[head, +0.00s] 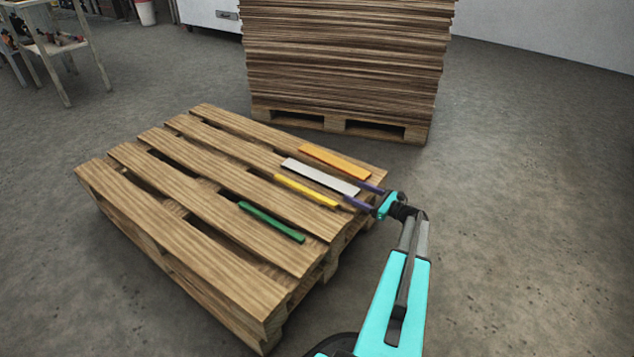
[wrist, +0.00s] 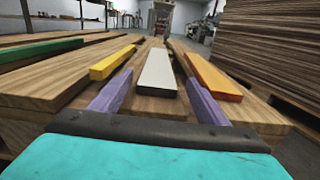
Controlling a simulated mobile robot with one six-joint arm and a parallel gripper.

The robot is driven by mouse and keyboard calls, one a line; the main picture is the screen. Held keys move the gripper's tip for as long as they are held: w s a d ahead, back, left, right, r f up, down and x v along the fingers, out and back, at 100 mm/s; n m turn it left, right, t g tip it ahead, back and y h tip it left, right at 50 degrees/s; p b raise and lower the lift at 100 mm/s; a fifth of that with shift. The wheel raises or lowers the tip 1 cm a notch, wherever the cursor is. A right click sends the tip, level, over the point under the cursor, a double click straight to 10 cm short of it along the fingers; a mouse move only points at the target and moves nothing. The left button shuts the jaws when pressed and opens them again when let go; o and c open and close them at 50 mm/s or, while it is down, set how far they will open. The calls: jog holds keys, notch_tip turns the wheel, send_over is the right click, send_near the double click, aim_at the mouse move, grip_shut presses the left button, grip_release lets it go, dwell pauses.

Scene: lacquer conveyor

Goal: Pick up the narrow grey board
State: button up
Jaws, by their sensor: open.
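The narrow grey board (head: 318,177) lies flat on the wooden pallet (head: 190,155), between a yellow board (head: 306,191) and an orange board (head: 335,161). My gripper (head: 366,195) is open and empty at the pallet's right edge, by the grey board's near end. In the wrist view, the grey board (wrist: 158,74) lies lengthwise ahead, centred between the two purple fingers of my gripper (wrist: 156,92). The fingers are apart from it on both sides, low near the pallet's top. Nothing hides the board.
A green board (head: 271,222) lies on the pallet left of the yellow one. The yellow and orange boards lie close to the fingers' outer sides. A tall stack of brown sheets (head: 345,55) stands behind. Floor at right is clear.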

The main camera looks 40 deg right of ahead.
aim_at(345, 188)
jog(key=shift+w, duration=0.15)
jog(key=shift+a+f+b+x, duration=0.15)
jog(key=shift+b+x, duration=0.5)
jog(key=shift+x, duration=0.25)
jog(key=shift+a+f+b+x, duration=0.15)
jog(key=shift+b+x, duration=0.45)
jog(key=shift+x, duration=0.3)
jog(key=shift+w+a+r, duration=0.1)
jog(key=shift+w+a, duration=0.05)
jog(key=shift+w, duration=0.45)
jog(key=c, duration=1.3)
jog(key=shift+r, duration=0.2)
